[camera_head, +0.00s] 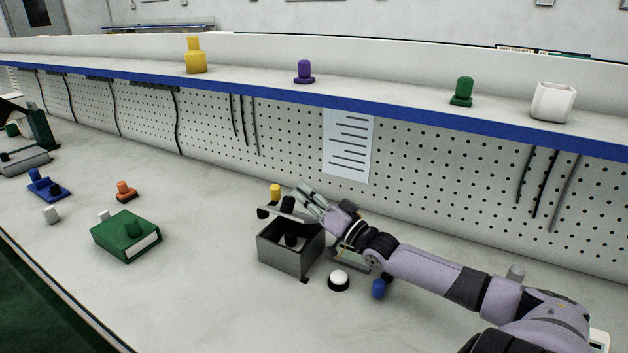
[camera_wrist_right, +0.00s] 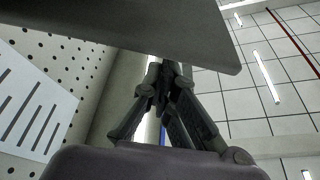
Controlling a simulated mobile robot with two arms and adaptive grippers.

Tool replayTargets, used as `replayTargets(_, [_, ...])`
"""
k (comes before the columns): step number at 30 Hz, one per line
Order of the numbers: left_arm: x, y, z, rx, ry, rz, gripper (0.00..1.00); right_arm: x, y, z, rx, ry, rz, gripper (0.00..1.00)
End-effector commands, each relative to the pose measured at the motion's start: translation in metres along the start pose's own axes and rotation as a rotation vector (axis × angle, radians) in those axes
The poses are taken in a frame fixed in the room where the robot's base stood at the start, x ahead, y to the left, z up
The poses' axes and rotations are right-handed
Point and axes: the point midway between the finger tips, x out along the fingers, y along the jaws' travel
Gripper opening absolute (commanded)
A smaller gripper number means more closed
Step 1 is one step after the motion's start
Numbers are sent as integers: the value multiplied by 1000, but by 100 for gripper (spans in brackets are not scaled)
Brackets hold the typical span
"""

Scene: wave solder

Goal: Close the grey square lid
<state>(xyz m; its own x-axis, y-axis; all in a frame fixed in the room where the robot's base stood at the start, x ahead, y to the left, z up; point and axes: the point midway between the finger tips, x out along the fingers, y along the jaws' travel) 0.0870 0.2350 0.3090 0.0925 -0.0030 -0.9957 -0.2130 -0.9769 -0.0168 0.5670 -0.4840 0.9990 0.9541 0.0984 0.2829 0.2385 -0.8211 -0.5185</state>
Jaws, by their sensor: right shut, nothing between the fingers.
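The grey square box (camera_head: 284,255) stands on the bench, open at the top, with something dark inside. Its grey lid (camera_head: 292,216) is raised above the box at the back, partly hidden by my right gripper. In the right wrist view a large flat grey plate, which looks like the lid (camera_wrist_right: 130,22), fills the top, close over the fingers. My right gripper (camera_head: 308,195) is shut and empty at the raised lid; its fingers also show in the wrist view (camera_wrist_right: 165,80). Whether they touch the lid I cannot tell. My left gripper is not in view.
A white-topped black button (camera_head: 338,280) and a blue piece (camera_head: 379,289) lie just right of the box. A yellow piece (camera_head: 275,191) stands behind it. A green book-like block (camera_head: 125,237) is to the left.

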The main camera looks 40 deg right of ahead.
Motion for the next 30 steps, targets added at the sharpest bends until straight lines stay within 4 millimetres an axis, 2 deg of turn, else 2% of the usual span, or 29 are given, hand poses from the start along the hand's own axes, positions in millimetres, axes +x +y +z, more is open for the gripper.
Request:
replayTargets(13, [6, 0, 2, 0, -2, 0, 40, -10, -12, 28, -239, -2, -82, 0])
replayTargets(30, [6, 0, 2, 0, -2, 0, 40, -11, -14, 32, -283, -1, -98, 0])
